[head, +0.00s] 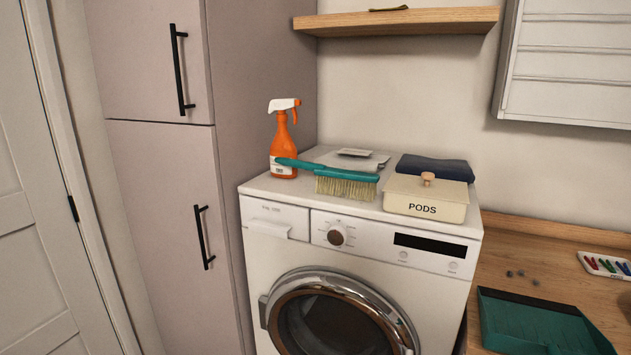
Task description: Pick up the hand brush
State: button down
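The hand brush (345,182) lies on top of the white washing machine (262,187), near its front edge. It has a teal handle and back and pale bristles that face the front. Its handle points left, and the tip reaches in front of the orange spray bottle (284,146). My gripper is not in view.
A cream PODS box (427,200) with a wooden knob stands close to the brush's right. A folded dark cloth (435,167) and grey flat items (350,158) lie behind. A teal dustpan (542,325) lies on the wooden counter (525,255). A shelf (395,22) hangs above.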

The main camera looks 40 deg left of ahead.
aim_at(321, 170)
jog(key=u, duration=3.05)
jog(key=k, duration=1)
jog(key=z, duration=1)
jog(key=i, duration=1)
jog(key=u, duration=0.3)
jog(key=k, duration=0.55)
jog(key=z, duration=1.15)
jog(key=i, duration=0.15)
jog(key=z, duration=0.15)
